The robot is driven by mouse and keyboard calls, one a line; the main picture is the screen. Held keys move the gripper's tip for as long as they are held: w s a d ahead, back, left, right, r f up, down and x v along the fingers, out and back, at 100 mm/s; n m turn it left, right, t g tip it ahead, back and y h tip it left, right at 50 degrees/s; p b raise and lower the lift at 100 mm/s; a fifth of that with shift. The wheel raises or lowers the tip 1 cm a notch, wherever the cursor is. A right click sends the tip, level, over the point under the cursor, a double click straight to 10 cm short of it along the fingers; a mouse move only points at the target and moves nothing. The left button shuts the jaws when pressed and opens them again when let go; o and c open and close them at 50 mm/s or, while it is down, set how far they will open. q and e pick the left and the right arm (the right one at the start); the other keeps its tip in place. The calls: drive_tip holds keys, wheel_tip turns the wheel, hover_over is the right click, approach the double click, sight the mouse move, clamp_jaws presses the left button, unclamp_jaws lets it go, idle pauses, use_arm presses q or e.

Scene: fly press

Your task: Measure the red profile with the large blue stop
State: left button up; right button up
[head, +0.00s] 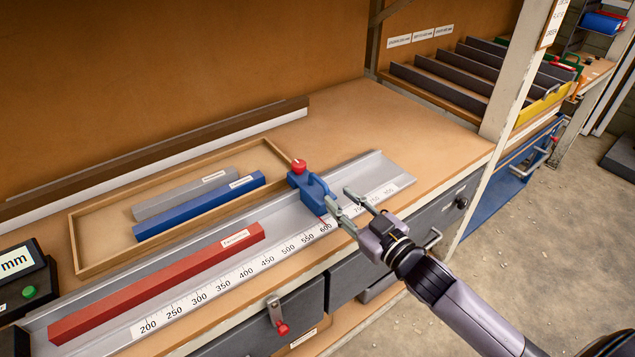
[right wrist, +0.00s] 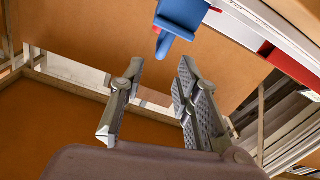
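The red profile (head: 160,285) lies lengthwise in the grey measuring channel (head: 386,168), behind its white number scale (head: 255,265). The large blue stop (head: 312,188), with a red knob (head: 299,166) on top, sits on the channel near the 600 mark. A gap separates it from the profile's right end. My right gripper (head: 347,203) is open and empty, just right of and in front of the stop. In the right wrist view, the blue stop (right wrist: 180,18) shows beyond the parted fingers (right wrist: 161,68). My left gripper is out of view.
A wooden tray (head: 75,245) behind the channel holds a grey profile (head: 180,197) and a blue profile (head: 200,208). A display box (head: 22,280) with a green button stands at the left. The bench top right of the channel is clear.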

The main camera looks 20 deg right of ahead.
sight(323, 184)
drive_tip(key=b+x, duration=0.2)
drive_tip(key=x, duration=0.7)
drive_tip(key=shift+w+a+f, duration=0.1)
drive_tip(key=shift+w, duration=0.1)
drive_tip(key=shift+c, duration=0.4)
clamp_jaws()
